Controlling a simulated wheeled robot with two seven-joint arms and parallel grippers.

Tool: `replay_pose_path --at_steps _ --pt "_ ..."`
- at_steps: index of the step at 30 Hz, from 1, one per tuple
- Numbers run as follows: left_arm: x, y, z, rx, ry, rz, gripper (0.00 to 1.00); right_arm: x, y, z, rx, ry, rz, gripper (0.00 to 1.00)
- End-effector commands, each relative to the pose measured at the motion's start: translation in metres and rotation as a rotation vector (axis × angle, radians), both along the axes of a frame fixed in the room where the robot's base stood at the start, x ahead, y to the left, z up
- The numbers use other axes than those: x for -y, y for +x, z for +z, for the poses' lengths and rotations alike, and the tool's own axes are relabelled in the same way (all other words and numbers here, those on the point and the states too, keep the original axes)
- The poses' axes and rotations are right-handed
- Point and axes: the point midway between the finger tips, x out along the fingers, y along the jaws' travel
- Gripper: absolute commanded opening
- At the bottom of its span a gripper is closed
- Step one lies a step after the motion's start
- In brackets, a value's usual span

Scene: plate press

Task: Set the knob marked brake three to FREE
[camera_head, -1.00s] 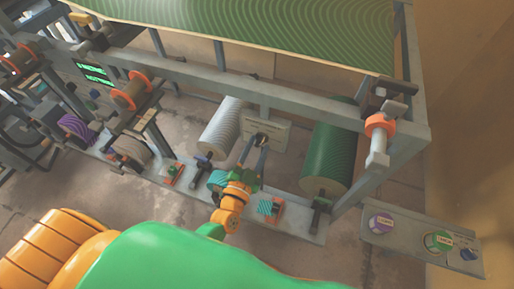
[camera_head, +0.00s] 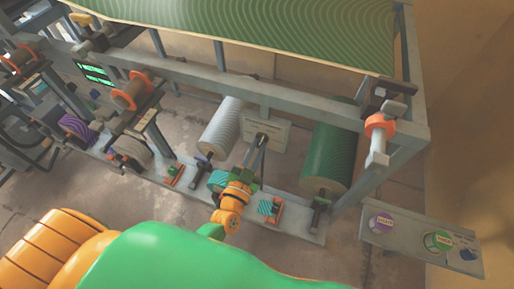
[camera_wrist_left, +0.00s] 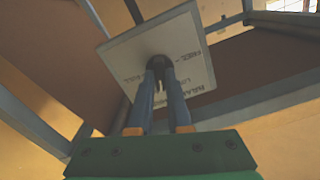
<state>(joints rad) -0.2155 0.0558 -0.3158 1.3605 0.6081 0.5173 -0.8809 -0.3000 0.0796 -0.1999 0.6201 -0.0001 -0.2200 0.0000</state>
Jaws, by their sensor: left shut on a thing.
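A pale label plate (camera_head: 282,133) hangs on the frame between the white roll and the green roll. A small dark round knob (camera_wrist_left: 158,62) sits at its middle. My left gripper (camera_head: 261,141) reaches up to the plate, and its two long grey fingers are shut on the knob, as the left wrist view (camera_wrist_left: 160,74) also shows. The fingertips cover part of the knob, so its pointer is hidden. Printed words ring the knob; one looks like FREE (camera_wrist_left: 188,55), the others are too blurred to read surely. My right gripper is not in view.
A white roll (camera_head: 221,127) stands left of the gripper and a green roll (camera_head: 327,150) right of it. A grey beam (camera_head: 290,90) runs above. A small panel (camera_head: 400,240) with round discs is at the lower right. Low blocks (camera_head: 270,207) line the base rail.

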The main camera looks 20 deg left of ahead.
Motion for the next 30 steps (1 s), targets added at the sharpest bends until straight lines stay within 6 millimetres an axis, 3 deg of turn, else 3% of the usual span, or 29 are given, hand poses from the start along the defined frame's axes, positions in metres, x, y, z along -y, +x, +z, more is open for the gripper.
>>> replay_pose_path --at_steps 30 --pt "-0.0002 -0.0004 -0.0015 -0.034 -0.957 -0.001 0.00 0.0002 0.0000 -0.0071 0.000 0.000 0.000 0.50"
